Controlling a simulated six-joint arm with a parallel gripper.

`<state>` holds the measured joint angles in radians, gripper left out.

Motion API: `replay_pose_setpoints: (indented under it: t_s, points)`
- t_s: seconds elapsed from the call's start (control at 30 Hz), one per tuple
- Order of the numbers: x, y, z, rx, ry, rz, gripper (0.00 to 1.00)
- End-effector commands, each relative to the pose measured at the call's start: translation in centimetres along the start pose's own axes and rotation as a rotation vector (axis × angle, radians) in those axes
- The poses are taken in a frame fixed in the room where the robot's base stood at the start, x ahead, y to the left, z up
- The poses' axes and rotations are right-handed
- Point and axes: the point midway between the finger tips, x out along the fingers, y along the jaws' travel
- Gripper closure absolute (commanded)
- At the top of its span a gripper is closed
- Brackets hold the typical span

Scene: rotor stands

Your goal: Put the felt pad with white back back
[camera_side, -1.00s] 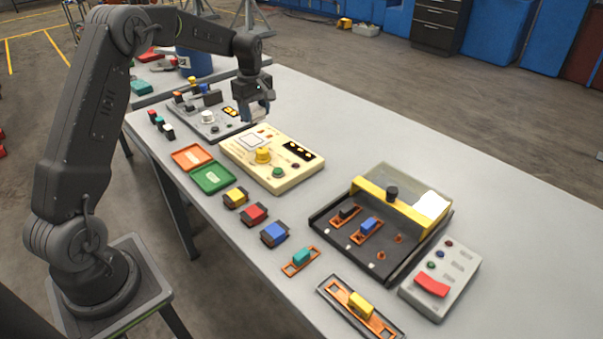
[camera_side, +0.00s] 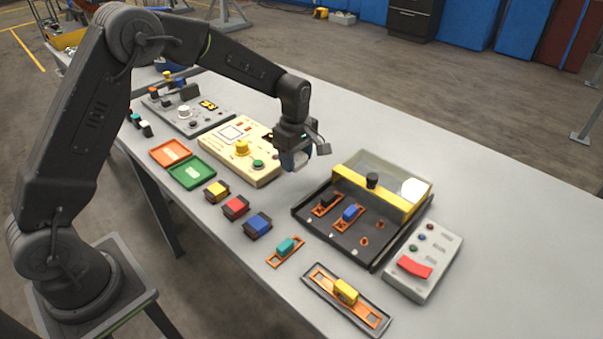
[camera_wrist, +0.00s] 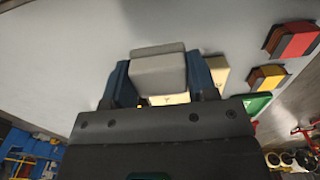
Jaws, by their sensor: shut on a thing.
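My gripper (camera_side: 293,160) is shut on a pale grey-white block, which I take to be the felt pad with white back (camera_wrist: 158,72). In the wrist view the pad sits between the two blue fingers of my gripper (camera_wrist: 160,82). In the side view the gripper hangs above the table, between the cream control box and the black tray, and mostly hides the pad. Pads with yellow (camera_side: 217,190), red (camera_side: 236,207) and blue (camera_side: 257,224) backs stand in a row on the table.
The cream control box (camera_side: 262,178) and the orange (camera_side: 171,153) and green (camera_side: 191,172) trays are left of the gripper. The black tray (camera_side: 335,236) with a yellow bar (camera_side: 375,191) is to its right. The table's far right is clear.

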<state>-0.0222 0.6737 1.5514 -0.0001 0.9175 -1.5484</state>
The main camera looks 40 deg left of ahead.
Motion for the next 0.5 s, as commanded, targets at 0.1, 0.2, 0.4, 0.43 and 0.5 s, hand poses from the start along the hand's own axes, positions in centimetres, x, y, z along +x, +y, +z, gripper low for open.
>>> replay_pose_setpoints:
  t_s: [0.1,0.2,0.4,0.43,0.5]
  points:
    - [0.7,0.5,1.1,0.001,0.0,0.001,0.7]
    - [1.0,0.7,1.3,0.0,0.0,0.001,0.7]
    - [3.4,0.6,1.3,-0.001,0.0,-0.003,0.7]
    - [3.9,0.6,1.3,-0.001,0.0,-0.004,0.7]
    - [4.6,0.6,1.3,-0.001,0.0,-0.001,0.7]
